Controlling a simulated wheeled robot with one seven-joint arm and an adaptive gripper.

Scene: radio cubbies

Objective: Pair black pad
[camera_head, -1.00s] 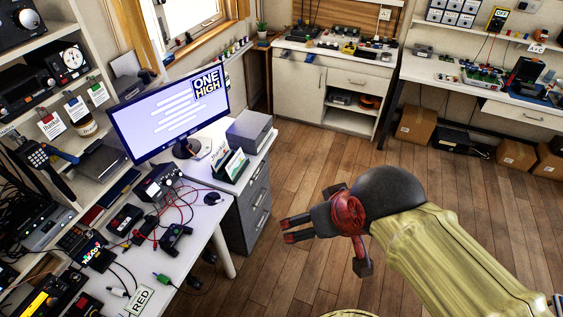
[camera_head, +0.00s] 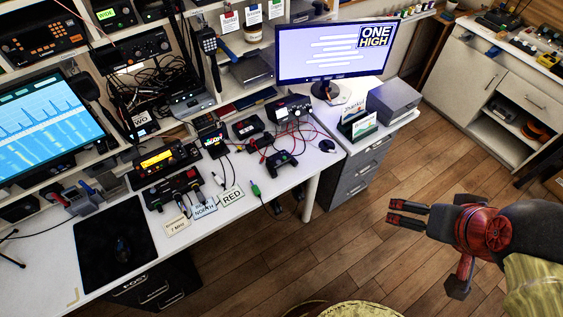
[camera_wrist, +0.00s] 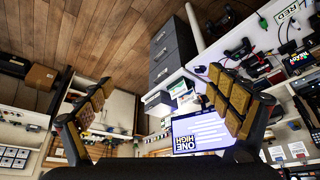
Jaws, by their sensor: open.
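A black gamepad-shaped controller (camera_head: 281,162) lies on the white desk (camera_head: 320,160), near its front edge. I cannot tell which of these the task's pad is. My gripper (camera_head: 392,212) is over the floor, right of the desk and apart from everything. In the wrist view my gripper (camera_wrist: 160,82) has its two fingers spread wide with nothing between them. The wrist view is turned upside down.
A monitor (camera_head: 333,52) stands behind, and a grey drawer unit (camera_head: 360,172) is at the right. Wooden floor (camera_head: 350,255) is open.

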